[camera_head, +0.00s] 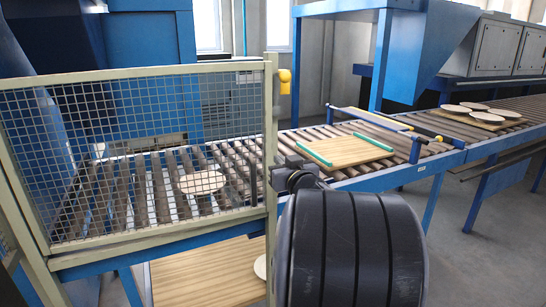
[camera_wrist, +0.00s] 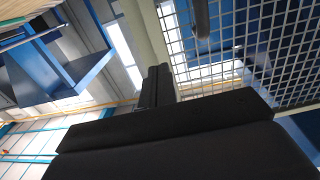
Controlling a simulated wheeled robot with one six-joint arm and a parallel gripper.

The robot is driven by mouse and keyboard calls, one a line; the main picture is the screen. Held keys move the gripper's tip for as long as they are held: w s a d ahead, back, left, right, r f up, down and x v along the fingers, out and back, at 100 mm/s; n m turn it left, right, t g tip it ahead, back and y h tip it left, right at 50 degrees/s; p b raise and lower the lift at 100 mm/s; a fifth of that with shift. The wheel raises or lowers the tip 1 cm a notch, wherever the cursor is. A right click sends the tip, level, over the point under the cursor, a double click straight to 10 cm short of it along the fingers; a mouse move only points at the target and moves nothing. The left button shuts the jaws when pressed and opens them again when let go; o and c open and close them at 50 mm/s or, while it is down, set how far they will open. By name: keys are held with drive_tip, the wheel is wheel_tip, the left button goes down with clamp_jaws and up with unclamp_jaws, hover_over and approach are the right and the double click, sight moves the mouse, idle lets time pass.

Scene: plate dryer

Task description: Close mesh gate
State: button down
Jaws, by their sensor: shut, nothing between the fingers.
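The mesh gate (camera_head: 150,73) has a cream frame with wire mesh and stands upright across the left part of the head view, in front of the roller conveyor. Its right-hand upright ends near a yellow piece (camera_head: 285,80) at the top; whether it is latched cannot be told. In the wrist view the mesh (camera_wrist: 250,45) fills the upper right. My gripper (camera_head: 290,172) is shut and empty, close to the right upright of the gate, partly hidden by my dark arm link. Its dark fingers (camera_wrist: 157,85) also show in the wrist view, beside a cream post (camera_wrist: 150,35); contact is unclear.
The roller conveyor (camera_head: 225,155) runs behind the gate and off to the right. A wooden board (camera_head: 350,151) with green strips lies on it, and round discs (camera_head: 479,106) sit on another board farther right. A blue frame (camera_head: 382,60) rises behind. Grey floor is open at the lower right.

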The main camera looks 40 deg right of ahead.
sight(270, 149)
drive_tip(key=x, duration=0.5)
drive_tip(key=shift+w+d, duration=0.1)
drive_tip(key=shift+w, duration=0.25)
